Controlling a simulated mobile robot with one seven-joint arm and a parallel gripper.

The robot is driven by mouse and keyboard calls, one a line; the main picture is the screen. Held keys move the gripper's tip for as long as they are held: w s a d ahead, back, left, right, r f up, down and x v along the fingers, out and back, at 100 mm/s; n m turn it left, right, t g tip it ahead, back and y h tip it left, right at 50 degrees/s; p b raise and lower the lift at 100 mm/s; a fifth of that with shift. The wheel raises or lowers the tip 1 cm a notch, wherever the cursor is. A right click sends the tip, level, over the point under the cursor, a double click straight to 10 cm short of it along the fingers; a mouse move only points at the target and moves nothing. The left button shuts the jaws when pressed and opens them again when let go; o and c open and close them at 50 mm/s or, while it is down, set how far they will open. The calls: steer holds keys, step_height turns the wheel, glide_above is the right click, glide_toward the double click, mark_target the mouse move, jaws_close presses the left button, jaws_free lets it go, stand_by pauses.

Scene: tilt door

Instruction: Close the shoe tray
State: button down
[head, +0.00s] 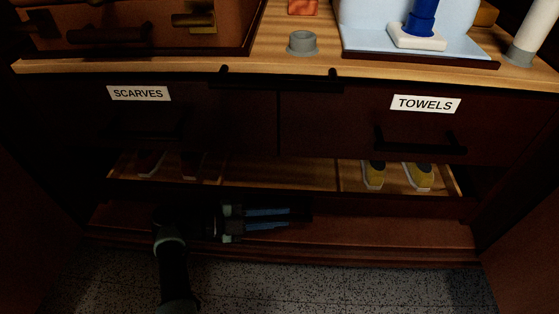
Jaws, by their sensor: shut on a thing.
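The shoe tray (280,174) is a shallow wooden tray showing below the two upper drawers and pulled out in front of them. Yellow shoes (373,175) stand in its right part. Dark reddish shoes (150,163) stand in its left part. My gripper (287,218) is just below the tray's dark front edge, with its two blue-grey fingers pointing right. It is shut on a dark part at the tray front, which looks like its handle. The grip itself is dim and hard to make out.
Above the tray are two shut dark drawers, labelled SCARVES (138,93) and TOWELS (426,103), with dark bar handles. The wooden top (300,65) carries several items. Below the tray is a reddish-brown cabinet base (380,232), with speckled floor (350,285) in front.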

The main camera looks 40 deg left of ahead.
steer(key=c, duration=0.8)
jaws_free()
steer(key=shift+s, duration=0.15)
steer(key=shift+d, duration=0.1)
steer(key=shift+s+a+r, duration=0.15)
steer(key=shift+s+a, duration=0.1)
steer(key=p+v, duration=0.3)
steer(key=v, duration=0.9)
steer(key=shift+s+p, duration=0.15)
steer(key=shift+p, duration=0.25)
